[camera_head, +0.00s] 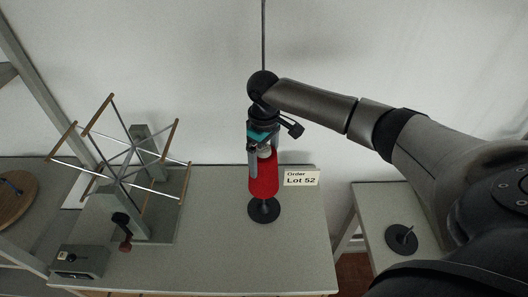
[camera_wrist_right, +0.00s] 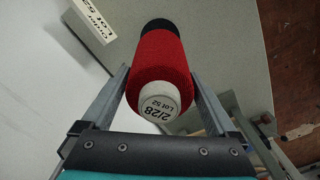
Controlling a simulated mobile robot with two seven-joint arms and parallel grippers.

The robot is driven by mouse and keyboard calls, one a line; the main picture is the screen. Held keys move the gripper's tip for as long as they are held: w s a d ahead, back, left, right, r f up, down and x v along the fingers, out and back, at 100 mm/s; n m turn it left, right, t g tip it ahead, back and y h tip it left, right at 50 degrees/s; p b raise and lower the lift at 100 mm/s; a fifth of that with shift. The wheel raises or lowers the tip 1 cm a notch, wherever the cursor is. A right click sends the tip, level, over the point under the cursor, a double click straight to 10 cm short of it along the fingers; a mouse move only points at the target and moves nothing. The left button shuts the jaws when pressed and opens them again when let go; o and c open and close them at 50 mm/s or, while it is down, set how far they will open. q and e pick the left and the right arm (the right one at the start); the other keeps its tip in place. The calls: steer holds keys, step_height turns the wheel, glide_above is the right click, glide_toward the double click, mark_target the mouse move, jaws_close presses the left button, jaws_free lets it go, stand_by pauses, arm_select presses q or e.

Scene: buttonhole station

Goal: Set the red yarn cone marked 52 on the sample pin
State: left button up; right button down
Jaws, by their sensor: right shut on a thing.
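The red yarn cone (camera_head: 264,180) stands upright over a round black base (camera_head: 264,211) on the table. My left gripper is not in view.
A card reading "Order Lot 52" (camera_head: 301,178) stands right beside the cone. A yarn swift (camera_head: 128,170) with wooden-tipped arms and a grey box (camera_head: 80,261) are at left. A side table (camera_head: 372,205) at right holds a bare black pin stand (camera_head: 402,239).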

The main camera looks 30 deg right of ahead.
mark_target(264, 149)
steer(key=shift+f+b, duration=0.85)
step_height(264, 149, down, 4)
steer(key=b, duration=0.4)
steer(key=shift+r, duration=0.25)
steer(key=shift+f+b, duration=0.75)
steer(key=shift+f, duration=2.05)
jaws_free()
step_height(264, 149, up, 15)
steer(key=shift+r, duration=0.15)
steer(key=shift+s, duration=0.1)
